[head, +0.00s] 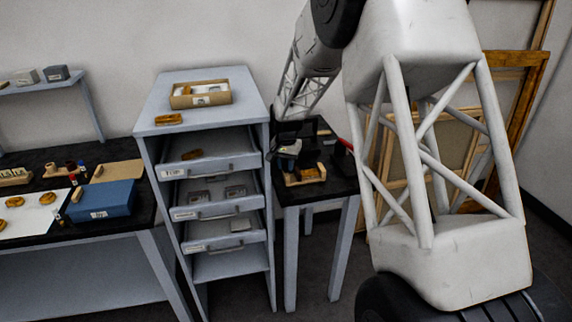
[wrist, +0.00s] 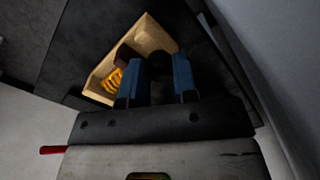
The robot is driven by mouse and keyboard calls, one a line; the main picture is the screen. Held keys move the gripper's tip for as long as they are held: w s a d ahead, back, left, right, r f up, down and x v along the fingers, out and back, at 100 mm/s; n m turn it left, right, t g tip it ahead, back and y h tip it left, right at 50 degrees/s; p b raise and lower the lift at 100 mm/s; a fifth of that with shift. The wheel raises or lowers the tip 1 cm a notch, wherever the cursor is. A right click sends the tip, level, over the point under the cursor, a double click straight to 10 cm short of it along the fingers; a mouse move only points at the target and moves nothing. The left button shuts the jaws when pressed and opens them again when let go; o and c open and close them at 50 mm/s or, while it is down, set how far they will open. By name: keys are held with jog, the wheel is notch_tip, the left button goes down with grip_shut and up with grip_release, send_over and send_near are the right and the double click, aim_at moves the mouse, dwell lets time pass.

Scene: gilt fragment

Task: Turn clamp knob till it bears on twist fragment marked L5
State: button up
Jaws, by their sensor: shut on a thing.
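The wooden clamp (head: 308,174) stands on a small black-topped table in the head view. In the wrist view its pale wooden frame (wrist: 152,35) holds an orange twist fragment (wrist: 115,82), with a brown block (wrist: 126,54) beside it. I cannot tell whether the block touches the fragment, and no L5 mark is readable. My gripper (wrist: 157,80) has its two blue fingers on either side of the dark clamp knob (wrist: 160,65), shut on it. The fingers hide part of the knob and frame. In the head view my gripper (head: 288,158) is small at the clamp's left.
A grey drawer cabinet (head: 202,105) with several open drawers stands left of the small table (head: 342,186). A cardboard box (head: 201,100) and a gilt piece (head: 169,119) are on top. Wooden frames (head: 514,75) lean behind my arm. A workbench (head: 60,235) with a blue box (head: 103,200) is at left.

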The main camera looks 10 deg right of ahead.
aim_at(286, 165)
dwell(0.4)
jog(key=o, duration=0.9)
jog(key=shift+r, duration=3.95)
